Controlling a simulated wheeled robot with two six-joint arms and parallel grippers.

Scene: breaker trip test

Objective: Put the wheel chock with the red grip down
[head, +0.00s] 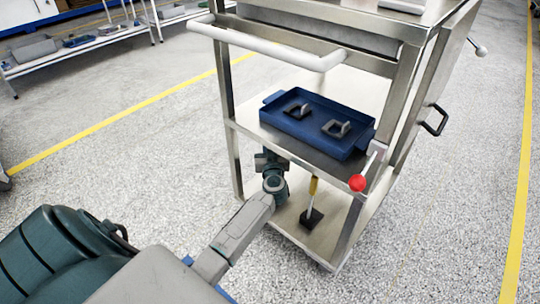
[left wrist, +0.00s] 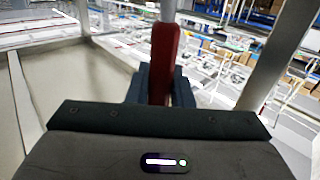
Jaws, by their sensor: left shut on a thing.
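The red grip (left wrist: 164,62) of the wheel chock stands upright between the fingers of my left gripper (left wrist: 165,85) in the left wrist view. The gripper is shut on it. The chock's base is hidden there, so I cannot tell whether it touches anything. In the head view my left arm reaches into the steel cart's lower space. The wrist is just below the middle shelf, which hides the fingers and the red-gripped chock. My right gripper is not in view.
A blue tray (head: 283,122) with two dark handled pieces sits on the middle shelf above. A red ball knob (head: 357,183) juts out at the cart's right.

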